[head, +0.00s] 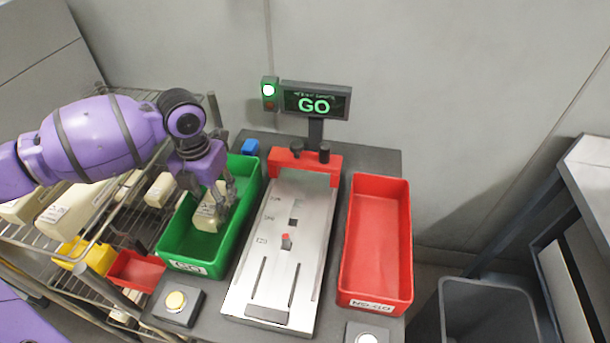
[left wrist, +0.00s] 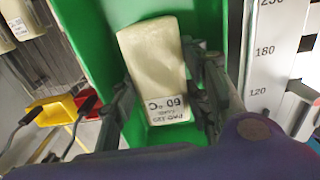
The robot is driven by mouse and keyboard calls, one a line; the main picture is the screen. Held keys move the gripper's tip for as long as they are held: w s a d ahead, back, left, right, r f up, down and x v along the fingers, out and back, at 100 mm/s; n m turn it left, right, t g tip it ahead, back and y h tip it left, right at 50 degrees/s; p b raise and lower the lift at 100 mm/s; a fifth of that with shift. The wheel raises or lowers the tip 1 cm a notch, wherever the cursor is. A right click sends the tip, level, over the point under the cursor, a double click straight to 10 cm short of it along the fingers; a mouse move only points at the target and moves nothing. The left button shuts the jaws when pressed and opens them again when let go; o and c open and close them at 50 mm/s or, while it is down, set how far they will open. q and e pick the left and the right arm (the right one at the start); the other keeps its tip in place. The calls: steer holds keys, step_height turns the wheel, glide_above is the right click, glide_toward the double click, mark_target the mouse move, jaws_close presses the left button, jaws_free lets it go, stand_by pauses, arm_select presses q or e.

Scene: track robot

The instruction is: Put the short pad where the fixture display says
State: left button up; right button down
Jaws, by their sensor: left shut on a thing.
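The short cream pad (head: 206,217) has a printed label and is at the green GO bin (head: 183,255). My left gripper (head: 224,196) is shut on it, coming in from above. In the left wrist view the pad (left wrist: 152,58) lies between the two dark fingers (left wrist: 160,92), its label reading 60 °C. The green bin (left wrist: 95,30) is around and below it. I cannot tell whether the pad touches the bin floor. The fixture display (head: 315,103) reads GO in green, and the upper lamp beside it is lit. My right gripper is not in view.
The metal measuring fixture (head: 262,262) stands right of the green bin, with no pad on it. A red bin (head: 377,240) is beyond it, empty. A wire rack (head: 100,235) with other pads and small bins is at left. A grey bin (head: 487,308) stands at lower right.

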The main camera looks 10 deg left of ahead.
mark_target(212, 199)
arm_select(q)
steer(key=shift+f, duration=1.6)
steer(key=shift+f, duration=0.2)
steer(key=o, duration=1.1)
steer(key=shift+o, duration=0.2)
steer(key=shift+r, duration=0.15)
step_height(212, 199, up, 12)
steer(key=shift+r, duration=0.1)
